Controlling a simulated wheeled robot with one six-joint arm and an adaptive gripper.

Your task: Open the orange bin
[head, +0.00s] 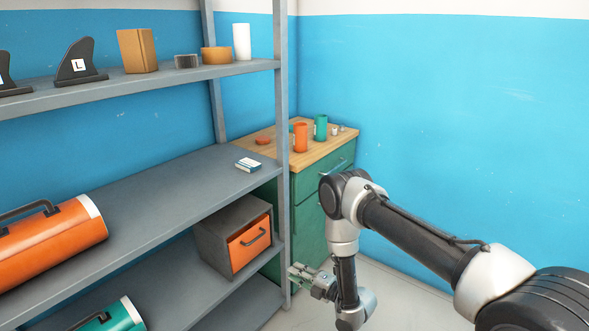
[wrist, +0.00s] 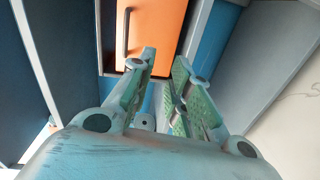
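The orange bin (head: 247,247) is a drawer with an orange front and a dark handle (head: 255,237), set in a grey housing (head: 217,228) on a lower shelf. Its front looks flush or nearly flush with the housing. In the wrist view the orange front (wrist: 160,30) is at the top, with the dark handle (wrist: 126,32) upright on its left. My gripper (head: 296,272) is right of the bin, near the shelf post, and apart from the handle. In the wrist view my gripper (wrist: 165,62) is open, with nothing between the fingers.
The grey shelf post (head: 283,150) stands between the shelf and a green cabinet (head: 325,180) with a wooden top. An orange canister (head: 55,240) and a teal canister (head: 112,315) lie left. Floor (head: 400,290) shows at the right.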

